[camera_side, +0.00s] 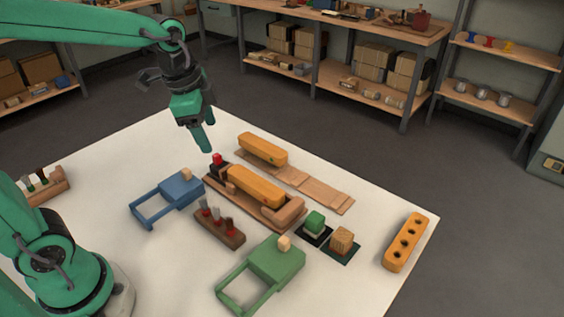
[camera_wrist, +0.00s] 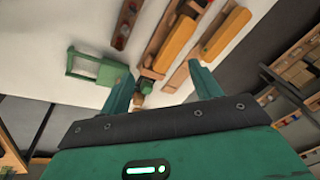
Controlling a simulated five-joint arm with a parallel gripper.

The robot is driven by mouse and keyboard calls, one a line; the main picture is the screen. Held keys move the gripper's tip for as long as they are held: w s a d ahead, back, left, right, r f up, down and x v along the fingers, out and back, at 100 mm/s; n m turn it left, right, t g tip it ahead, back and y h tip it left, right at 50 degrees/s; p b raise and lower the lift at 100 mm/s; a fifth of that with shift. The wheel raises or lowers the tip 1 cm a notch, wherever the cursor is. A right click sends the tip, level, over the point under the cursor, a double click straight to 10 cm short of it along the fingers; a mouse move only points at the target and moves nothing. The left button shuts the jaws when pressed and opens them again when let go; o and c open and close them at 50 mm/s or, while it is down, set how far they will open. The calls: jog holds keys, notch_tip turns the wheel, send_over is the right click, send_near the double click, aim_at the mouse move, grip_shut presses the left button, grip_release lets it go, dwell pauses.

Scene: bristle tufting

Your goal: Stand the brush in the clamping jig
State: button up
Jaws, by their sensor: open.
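My gripper (camera_side: 209,148) hangs above the back left of the white table, open and empty; in the wrist view its two fingers (camera_wrist: 163,88) are spread apart. A brown wooden jig (camera_side: 289,215) with a red-topped part (camera_side: 217,159) at its left end lies below and right of it. A long orange block (camera_side: 255,186) lies in this jig, and it also shows in the wrist view (camera_wrist: 175,42). A second orange block (camera_side: 262,149) lies on a slatted wooden board (camera_side: 325,190) behind. I cannot tell which piece is the brush.
A blue frame (camera_side: 181,187), a green frame (camera_side: 276,260) and a small tool rack (camera_side: 219,230) stand in front of the jig. Green (camera_side: 314,223) and wooden (camera_side: 342,240) blocks sit right of it. An orange holed block (camera_side: 404,243) is near the right edge.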

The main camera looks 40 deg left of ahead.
jog(key=s+a+n+t, duration=0.1)
jog(key=s+n+t, duration=0.1)
jog(key=s+n, duration=0.7)
jog(key=shift+s+a+r+t, duration=0.15)
jog(key=shift+s+r+t, duration=0.3)
jog(key=shift+s, duration=0.9)
